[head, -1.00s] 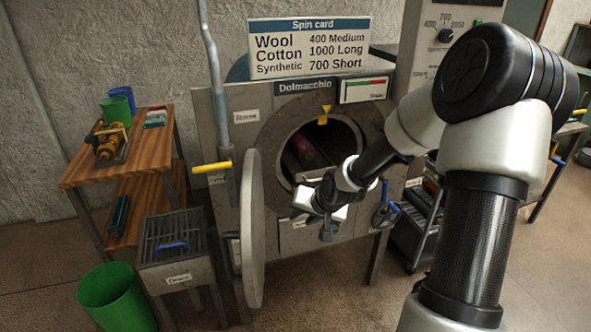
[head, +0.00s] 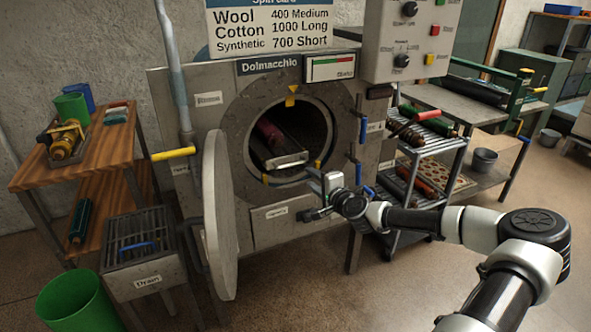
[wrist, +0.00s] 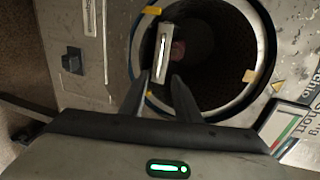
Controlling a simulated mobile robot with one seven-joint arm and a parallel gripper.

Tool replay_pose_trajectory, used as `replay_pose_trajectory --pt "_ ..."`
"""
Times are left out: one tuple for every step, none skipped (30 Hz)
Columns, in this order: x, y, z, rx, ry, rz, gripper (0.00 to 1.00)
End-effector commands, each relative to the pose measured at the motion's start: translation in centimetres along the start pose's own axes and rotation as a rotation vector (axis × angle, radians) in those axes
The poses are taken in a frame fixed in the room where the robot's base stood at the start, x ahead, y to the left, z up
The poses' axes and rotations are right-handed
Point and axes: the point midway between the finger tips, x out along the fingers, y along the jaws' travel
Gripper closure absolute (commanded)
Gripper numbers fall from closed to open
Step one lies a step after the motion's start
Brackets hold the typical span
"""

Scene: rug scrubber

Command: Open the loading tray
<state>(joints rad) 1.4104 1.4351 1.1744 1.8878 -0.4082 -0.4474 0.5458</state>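A pale metal tray front (head: 287,160) with a slot shows inside the round drum opening, beside a dark red roll (head: 270,133). In the wrist view the tray front (wrist: 163,50) lies beyond my fingertips. Below the opening is a labelled grey panel (head: 265,230); its label is too blurred to read, so I cannot tell which part is the loading tray. A black block (wrist: 72,60) sits on this panel in the wrist view. My gripper (head: 314,193) is at the lower right of the opening. In the wrist view my gripper (wrist: 160,76) is open, with nothing between its fingers.
The round door (head: 220,215) stands swung open on the left. A drain box (head: 145,255) and green bin (head: 75,305) stand at lower left. A wooden shelf (head: 85,160) is farther left, a rack of rolls (head: 430,150) right. The front floor is clear.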

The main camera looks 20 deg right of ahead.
Motion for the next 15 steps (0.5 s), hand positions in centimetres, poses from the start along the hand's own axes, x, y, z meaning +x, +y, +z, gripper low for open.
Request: replay_pose_trajectory --pt "1.3 0.2 0.2 0.0 -0.002 0.0 0.71" --pt "2.0 0.2 0.2 0.0 -0.002 0.0 0.71" --pt "2.9 0.2 0.2 0.0 -0.002 0.001 0.71" --pt "3.5 0.2 0.2 0.0 -0.002 0.001 0.71" --pt "4.2 0.2 0.2 0.0 -0.002 0.001 0.71" --pt "5.1 0.2 0.2 0.0 -0.002 0.0 0.71" --pt "5.7 0.2 0.2 -0.001 -0.002 0.0 0.71" --pt "6.4 0.2 0.2 -0.001 -0.002 0.001 0.71" --pt "7.3 0.2 0.2 -0.001 -0.002 0.001 0.71" --pt "7.9 0.2 0.2 0.0 -0.002 0.001 0.71" --pt "8.5 0.2 0.2 -0.001 -0.002 0.001 0.71" --pt "9.2 0.2 0.2 -0.001 -0.002 0.001 0.71" --pt "9.8 0.2 0.2 -0.001 -0.002 0.001 0.71" --pt "10.3 0.2 0.2 -0.001 -0.001 0.001 0.71" --pt "10.9 0.2 0.2 0.0 -0.002 0.001 0.71"
